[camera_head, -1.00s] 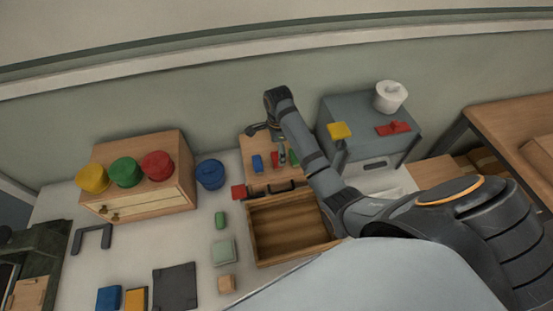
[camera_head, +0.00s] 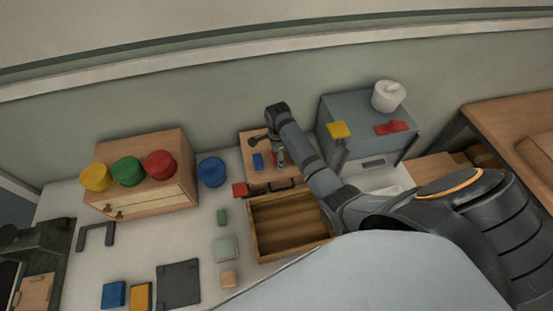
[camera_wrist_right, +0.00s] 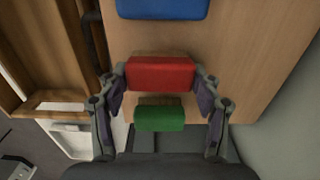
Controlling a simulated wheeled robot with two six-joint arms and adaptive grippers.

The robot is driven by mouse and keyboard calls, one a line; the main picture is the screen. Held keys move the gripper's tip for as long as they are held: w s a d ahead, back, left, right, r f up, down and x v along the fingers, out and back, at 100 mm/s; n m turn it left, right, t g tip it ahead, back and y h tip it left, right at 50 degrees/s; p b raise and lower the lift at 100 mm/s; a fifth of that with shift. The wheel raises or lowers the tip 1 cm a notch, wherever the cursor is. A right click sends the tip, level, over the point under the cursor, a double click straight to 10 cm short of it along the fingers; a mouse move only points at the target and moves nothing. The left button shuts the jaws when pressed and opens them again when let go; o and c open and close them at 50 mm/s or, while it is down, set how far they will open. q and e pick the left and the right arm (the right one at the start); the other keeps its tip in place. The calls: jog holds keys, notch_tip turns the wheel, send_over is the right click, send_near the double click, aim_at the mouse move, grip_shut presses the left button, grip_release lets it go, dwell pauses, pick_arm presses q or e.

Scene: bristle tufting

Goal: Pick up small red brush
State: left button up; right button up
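The small red brush (camera_wrist_right: 160,74) shows in the right wrist view as a red block on a wooden board, between my right gripper's fingers. My right gripper (camera_wrist_right: 160,82) is open around it, with one finger at each end; whether they touch it I cannot tell. In the head view my right gripper (camera_head: 277,157) is low over the board and mostly hides the red brush. A green block (camera_wrist_right: 159,115) lies on the near side of the red one and a blue block (camera_wrist_right: 163,8) on the far side. My left gripper is not in view.
An open wooden drawer or tray (camera_head: 257,236) stands in front of the board (camera_head: 252,143). A grey cabinet (camera_head: 345,108) stands close on the right.

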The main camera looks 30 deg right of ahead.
jog(key=c, duration=0.5)
jog(key=shift+w+r, duration=0.1)
jog(key=shift+r, duration=0.15)
notch_tip(320, 180, up, 2)
jog(key=shift+r, duration=0.25)
jog(key=s+r+p, duration=0.1)
jog(key=s+r, duration=0.2)
jog(key=s, duration=0.1)
jog(key=s+r+p, duration=0.1)
jog(key=s+r, duration=0.2)
jog(key=s, duration=0.2)
jog(key=s+r+p, duration=0.1)
jog(key=s+r, duration=0.3)
jog(key=s, duration=0.1)
jog(key=shift+a, duration=0.35)
